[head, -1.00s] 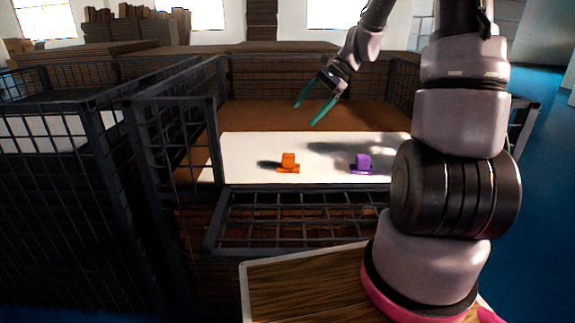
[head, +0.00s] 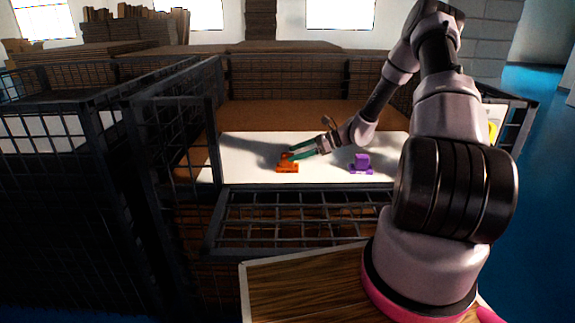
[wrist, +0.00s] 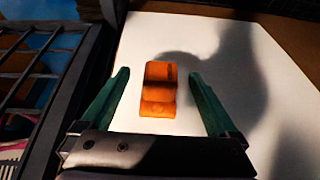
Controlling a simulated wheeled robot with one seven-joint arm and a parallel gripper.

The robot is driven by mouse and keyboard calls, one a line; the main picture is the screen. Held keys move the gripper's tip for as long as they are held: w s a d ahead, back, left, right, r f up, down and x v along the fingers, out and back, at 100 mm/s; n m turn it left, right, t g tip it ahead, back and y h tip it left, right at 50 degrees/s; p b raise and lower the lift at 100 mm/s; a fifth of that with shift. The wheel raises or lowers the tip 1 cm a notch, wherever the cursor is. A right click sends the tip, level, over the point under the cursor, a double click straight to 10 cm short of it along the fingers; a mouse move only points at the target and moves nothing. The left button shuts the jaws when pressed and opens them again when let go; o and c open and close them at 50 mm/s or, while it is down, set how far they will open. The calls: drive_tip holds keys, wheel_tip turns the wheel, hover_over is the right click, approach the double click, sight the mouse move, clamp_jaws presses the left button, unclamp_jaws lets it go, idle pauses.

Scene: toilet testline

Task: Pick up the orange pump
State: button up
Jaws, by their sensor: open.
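The orange pump (head: 287,166) stands on a white board (head: 240,150) inside a wire cage, left of the purple pump. In the wrist view the orange pump (wrist: 158,90) shows between the two green fingers, with bare board on both sides of it. My gripper (head: 291,154) is open and low over the board, coming in from the right with its fingertips at the pump's top in the head view. In the wrist view my gripper (wrist: 158,76) has a fingertip on either side of the pump, and I see no contact.
A purple pump (head: 361,164) stands on the board to the right. The dark wire cage (head: 290,205) surrounds the board, and its side mesh (wrist: 40,75) is close on the left in the wrist view. The board between the two pumps is clear.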

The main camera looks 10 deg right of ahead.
sight(280, 166)
drive_tip(key=x, duration=0.6)
drive_tip(key=shift+w+a+f, duration=0.15)
drive_tip(key=shift+a+f, duration=0.1)
drive_tip(key=shift+f, duration=0.05)
clamp_jaws()
